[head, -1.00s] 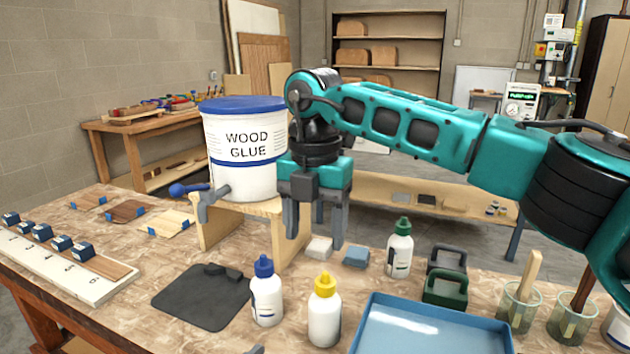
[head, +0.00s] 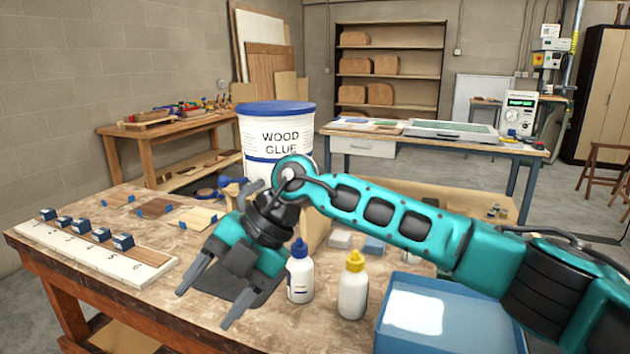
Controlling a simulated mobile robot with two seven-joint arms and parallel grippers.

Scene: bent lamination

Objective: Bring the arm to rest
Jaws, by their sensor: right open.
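My right arm (head: 385,215) is teal and black and reaches in from the right across the table. Its gripper (head: 204,298) is open and empty, its two grey fingers apart and pointing down and left above the table's front part. My left gripper is not in view.
A yellow-capped bottle (head: 352,290) and a blue tray (head: 400,322) are right of the gripper. A numbered white board (head: 75,249) with several blue-topped blocks lies at the left. Wood samples (head: 157,208) lie behind it. Bare tabletop (head: 150,285) shows left of the fingers.

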